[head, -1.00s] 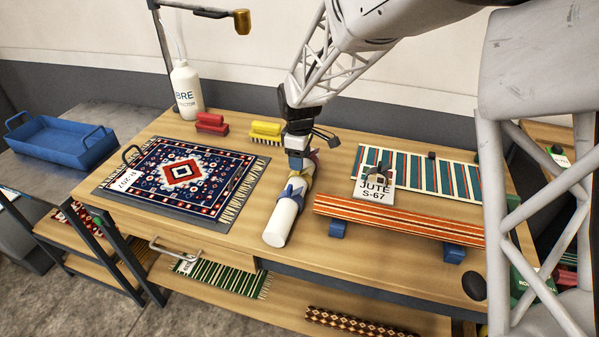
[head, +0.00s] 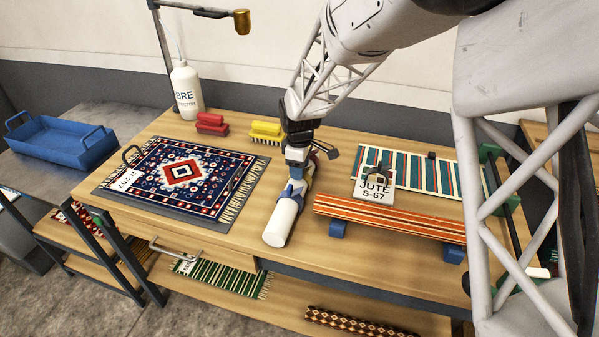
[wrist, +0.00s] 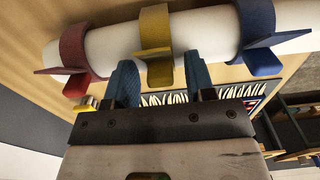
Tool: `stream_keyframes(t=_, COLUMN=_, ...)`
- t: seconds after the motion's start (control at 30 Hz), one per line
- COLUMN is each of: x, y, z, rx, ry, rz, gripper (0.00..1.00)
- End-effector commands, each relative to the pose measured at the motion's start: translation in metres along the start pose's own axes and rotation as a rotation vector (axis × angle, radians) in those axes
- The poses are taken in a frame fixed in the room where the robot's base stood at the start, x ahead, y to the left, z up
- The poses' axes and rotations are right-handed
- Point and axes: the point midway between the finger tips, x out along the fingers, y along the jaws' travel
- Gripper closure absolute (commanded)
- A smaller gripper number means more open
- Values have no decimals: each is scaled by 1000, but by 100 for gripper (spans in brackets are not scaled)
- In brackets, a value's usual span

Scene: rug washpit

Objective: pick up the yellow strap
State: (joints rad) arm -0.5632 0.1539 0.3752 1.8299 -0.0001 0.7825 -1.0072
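A white roll (wrist: 110,46) carries three straps with upright tabs. The yellow strap (wrist: 154,38) is in the middle, the dark red strap (wrist: 73,42) on the left and the blue strap (wrist: 257,30) on the right in the wrist view. My gripper (wrist: 160,72) is open. Its two blue fingers stand on either side of the yellow strap's tab, with a small gap on each side. In the head view, my gripper (head: 297,168) is over the far part of the roll (head: 283,222) and hides the yellow strap. The blue strap (head: 296,188) shows there.
A patterned rug (head: 180,172) lies left of the roll. Bare wood surrounds the roll's near end.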

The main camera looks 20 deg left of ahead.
Motion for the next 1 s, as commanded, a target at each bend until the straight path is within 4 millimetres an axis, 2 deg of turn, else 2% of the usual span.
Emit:
stream_keyframes(t=0.03, x=0, y=0, z=0, rx=0, ry=0, rz=0, gripper=58)
stream_keyframes(t=0.27, x=0, y=0, z=0, rx=0, ry=0, rz=0, gripper=93)
stream_keyframes(t=0.47, x=0, y=0, z=0, rx=0, ry=0, rz=0, gripper=93)
stream_keyframes(t=0.53, x=-1, y=0, z=0, rx=0, ry=0, rz=0, gripper=100)
stream_keyframes(t=0.67, x=-6, y=0, z=0, rx=0, ry=0, rz=0, gripper=100)
stream_keyframes(t=0.87, x=-26, y=0, z=0, rx=0, ry=1, rz=2, gripper=100)
stream_keyframes(t=1.0, x=-47, y=0, z=0, rx=0, ry=1, rz=2, gripper=100)
